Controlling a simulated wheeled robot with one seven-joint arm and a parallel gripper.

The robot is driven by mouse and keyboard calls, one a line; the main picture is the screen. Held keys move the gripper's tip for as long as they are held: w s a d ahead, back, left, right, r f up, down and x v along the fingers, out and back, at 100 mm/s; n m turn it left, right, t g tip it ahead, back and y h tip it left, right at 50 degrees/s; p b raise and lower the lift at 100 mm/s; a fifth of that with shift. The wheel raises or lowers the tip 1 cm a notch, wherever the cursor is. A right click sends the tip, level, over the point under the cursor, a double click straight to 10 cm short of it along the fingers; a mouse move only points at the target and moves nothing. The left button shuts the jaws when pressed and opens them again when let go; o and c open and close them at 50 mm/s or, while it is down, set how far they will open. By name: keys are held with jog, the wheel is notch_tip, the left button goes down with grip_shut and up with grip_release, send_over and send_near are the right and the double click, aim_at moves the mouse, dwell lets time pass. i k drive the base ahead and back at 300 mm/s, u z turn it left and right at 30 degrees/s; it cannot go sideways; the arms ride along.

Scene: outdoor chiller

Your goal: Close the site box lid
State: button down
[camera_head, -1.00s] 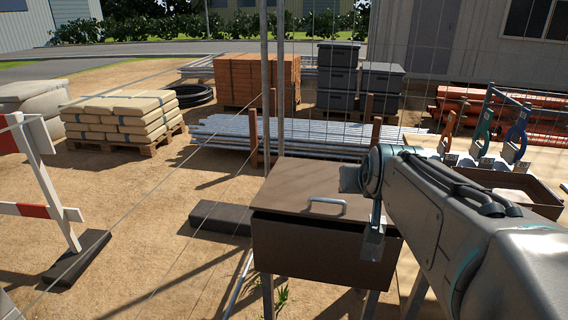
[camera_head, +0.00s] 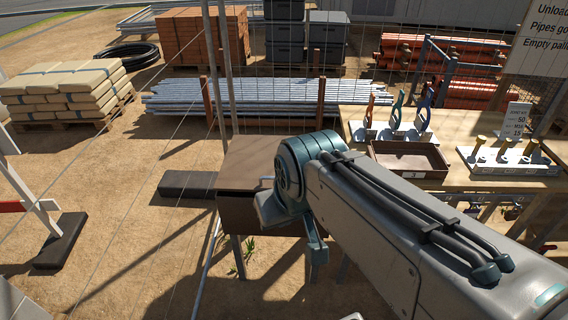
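The site box (camera_head: 238,214) is a brown box on legs, left of centre in the head view. Its flat brown lid (camera_head: 246,160) lies over the top, down or nearly down. My arm hides the right part of the box and the lid's handle, so I cannot tell whether the lid is fully flush. My gripper (camera_head: 317,252) is mostly hidden by my wrist. Only a small part shows hanging below the wrist, in front of the box's right side. I cannot tell whether its fingers are open or whether they touch the box.
A wooden bench (camera_head: 453,118) at the right bears a brown tray (camera_head: 412,172), several upright coloured-handled tools and a white rack (camera_head: 510,170). A wire fence runs behind the box. A barrier (camera_head: 32,190) stands at the left.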

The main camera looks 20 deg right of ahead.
aim_at(247, 164)
jog(key=z, duration=0.55)
jog(key=i, duration=1.1)
jog(key=u, duration=0.35)
